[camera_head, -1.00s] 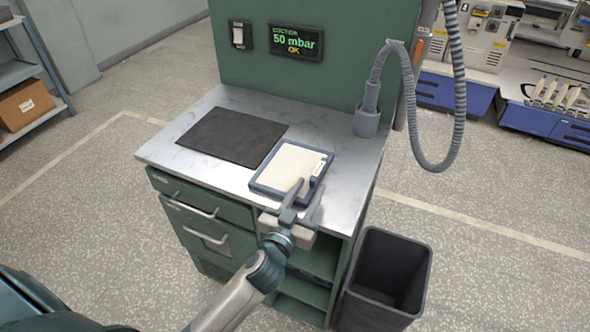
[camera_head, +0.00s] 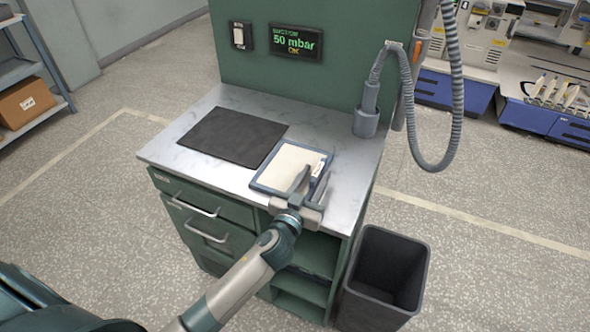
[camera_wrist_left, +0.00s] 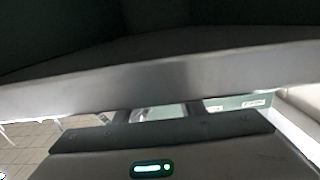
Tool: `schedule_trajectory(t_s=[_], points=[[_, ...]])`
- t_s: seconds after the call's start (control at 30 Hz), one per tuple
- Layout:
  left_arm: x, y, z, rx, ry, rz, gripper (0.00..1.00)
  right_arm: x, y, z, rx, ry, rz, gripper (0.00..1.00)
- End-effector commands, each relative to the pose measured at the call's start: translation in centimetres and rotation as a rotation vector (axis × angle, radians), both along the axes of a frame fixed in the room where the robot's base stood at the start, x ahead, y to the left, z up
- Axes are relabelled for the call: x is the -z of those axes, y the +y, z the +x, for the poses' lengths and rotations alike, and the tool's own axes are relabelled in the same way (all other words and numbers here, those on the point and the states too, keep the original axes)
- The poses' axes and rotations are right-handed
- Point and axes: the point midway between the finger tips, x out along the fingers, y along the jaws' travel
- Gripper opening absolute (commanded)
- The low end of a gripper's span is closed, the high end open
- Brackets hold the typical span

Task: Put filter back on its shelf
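The filter (camera_head: 292,166), a flat cream panel in a blue-grey frame, lies on the metal worktop (camera_head: 210,170). A pale tab (camera_head: 319,168) is at its right edge. My left gripper (camera_head: 311,184) is at its front right corner, fingers apart. One finger shows over the panel, the other beside its right edge; whether they touch it I cannot tell. The gripper hides that corner. Open shelves (camera_head: 312,252) are under the worktop's right side. The left wrist view shows a broad grey edge close up, which I cannot identify surely. My right gripper is not in view.
A dark mat (camera_head: 232,136) lies left of the filter. A hose nozzle sits in a grey holder (camera_head: 366,124) at the back right. A dark bin (camera_head: 385,285) stands on the floor at the cabinet's right. The worktop's front left is clear.

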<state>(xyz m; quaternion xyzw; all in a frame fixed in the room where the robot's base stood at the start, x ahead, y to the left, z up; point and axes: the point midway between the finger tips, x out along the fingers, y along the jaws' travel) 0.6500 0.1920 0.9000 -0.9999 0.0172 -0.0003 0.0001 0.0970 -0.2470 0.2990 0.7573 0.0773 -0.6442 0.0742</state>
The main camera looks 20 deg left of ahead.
Motion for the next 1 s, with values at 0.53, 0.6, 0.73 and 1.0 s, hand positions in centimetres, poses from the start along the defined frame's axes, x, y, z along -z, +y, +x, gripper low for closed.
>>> schedule_trajectory(t_s=[0.53,0.6,0.73,1.0], points=[[0.0,0.0,0.0,0.0,0.0,0.0,0.0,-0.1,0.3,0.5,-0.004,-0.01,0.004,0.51],[-0.1,0.0,0.0,0.0,-0.001,0.0,0.0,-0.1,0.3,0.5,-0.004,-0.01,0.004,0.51],[-0.1,0.0,0.0,0.0,-0.001,0.0,0.0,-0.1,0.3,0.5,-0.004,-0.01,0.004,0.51],[-1.3,0.0,0.0,-0.001,-0.004,0.0,0.0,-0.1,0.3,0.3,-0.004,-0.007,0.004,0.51]])
